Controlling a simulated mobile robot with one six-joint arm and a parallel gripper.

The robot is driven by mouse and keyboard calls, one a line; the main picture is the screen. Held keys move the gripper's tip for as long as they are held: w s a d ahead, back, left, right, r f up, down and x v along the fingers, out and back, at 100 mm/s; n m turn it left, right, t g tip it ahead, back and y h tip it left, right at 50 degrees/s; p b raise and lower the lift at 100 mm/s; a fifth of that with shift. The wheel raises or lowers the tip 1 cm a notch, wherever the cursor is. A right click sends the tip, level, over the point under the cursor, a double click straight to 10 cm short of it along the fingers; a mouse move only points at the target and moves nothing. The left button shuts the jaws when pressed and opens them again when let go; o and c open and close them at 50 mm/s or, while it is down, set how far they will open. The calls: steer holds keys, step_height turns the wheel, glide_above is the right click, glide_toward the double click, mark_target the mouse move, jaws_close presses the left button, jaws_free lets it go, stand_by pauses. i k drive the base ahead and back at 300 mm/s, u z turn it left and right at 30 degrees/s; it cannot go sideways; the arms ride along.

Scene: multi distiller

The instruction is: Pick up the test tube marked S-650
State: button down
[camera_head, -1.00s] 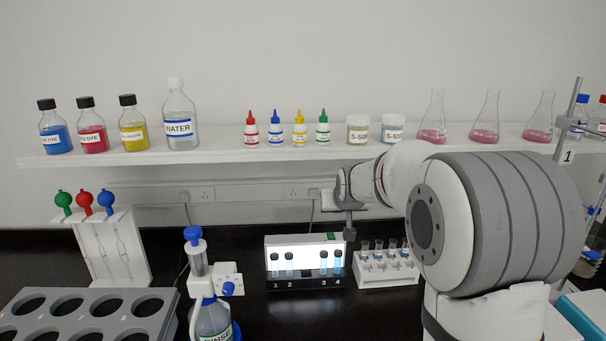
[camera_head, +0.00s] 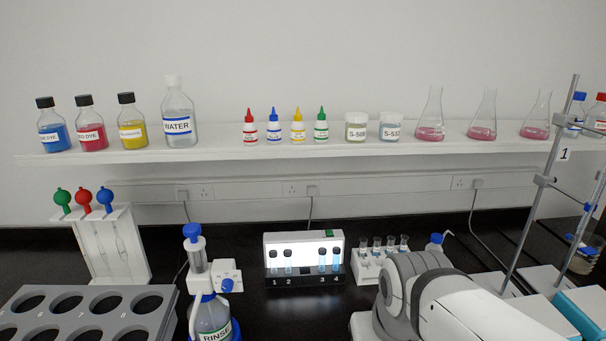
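Several small open test tubes (camera_head: 377,245) stand in a white rack (camera_head: 364,272) right of centre on the black bench. Left of it, a lit viewing box (camera_head: 272,239) holds capped tubes at positions 1 and 2 and bluish tubes at 3 and 4. I cannot read S-650 on any tube, so I cannot tell which one is marked so. My white and grey arm is low at the right, in front of the rack's right side. My gripper is not visible.
A shelf (camera_head: 230,153) with bottles, droppers, jars and flasks runs above the bench. A rinse bottle (camera_head: 211,315) and grey holed rack (camera_head: 20,330) are front left. A metal stand (camera_head: 533,225) is at right. Bare bench lies around the viewing box.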

mark_target(390, 242)
steer(key=z, duration=0.1)
steer(key=k, duration=0.5)
steer(key=u, duration=1.8)
steer(key=k, duration=0.95)
steer(key=z, duration=1.6)
steer(key=i, duration=1)
steer(key=z, duration=0.1)
